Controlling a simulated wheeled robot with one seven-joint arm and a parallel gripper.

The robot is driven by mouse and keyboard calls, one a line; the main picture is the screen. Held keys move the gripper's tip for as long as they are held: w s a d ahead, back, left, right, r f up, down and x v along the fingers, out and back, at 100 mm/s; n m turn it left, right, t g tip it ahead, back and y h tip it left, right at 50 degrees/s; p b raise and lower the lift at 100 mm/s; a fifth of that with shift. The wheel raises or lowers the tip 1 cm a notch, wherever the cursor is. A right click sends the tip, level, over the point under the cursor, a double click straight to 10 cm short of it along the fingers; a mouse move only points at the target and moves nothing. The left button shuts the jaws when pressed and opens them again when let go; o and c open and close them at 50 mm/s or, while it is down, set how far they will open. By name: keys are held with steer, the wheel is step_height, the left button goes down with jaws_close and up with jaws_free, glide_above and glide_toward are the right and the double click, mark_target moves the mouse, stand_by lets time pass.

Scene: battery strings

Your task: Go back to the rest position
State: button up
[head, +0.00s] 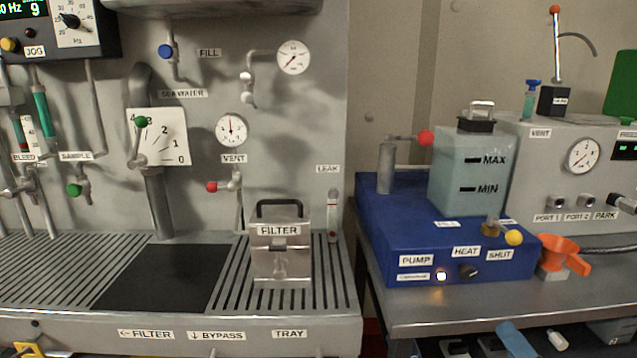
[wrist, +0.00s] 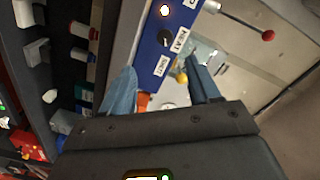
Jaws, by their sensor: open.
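My gripper (wrist: 160,66) shows in the wrist view with its two blue fingers spread apart and nothing between them. Behind the fingers is the front of the blue pump unit (wrist: 152,52), with a lit button (wrist: 164,10) and a dark knob (wrist: 164,38).
The filter box (head: 281,255) stands on the slatted tray (head: 60,270) at left. The wrist view shows small items on a dark shelf (wrist: 62,60). The right bench front (head: 450,315) is bare.

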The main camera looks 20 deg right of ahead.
steer(key=s+a+n+g+y, duration=0.1)
steer(key=s+a+n+y, duration=0.1)
steer(key=s+a+n, duration=0.5)
steer(key=s+a+n+g+y, duration=0.1)
steer(key=s+a+n+y, duration=0.2)
steer(key=s+a+n, duration=0.4)
steer(key=s+a, duration=0.5)
steer(key=s, duration=0.8)
steer(key=shift+a+n, duration=0.2)
steer(key=shift+n, duration=0.1)
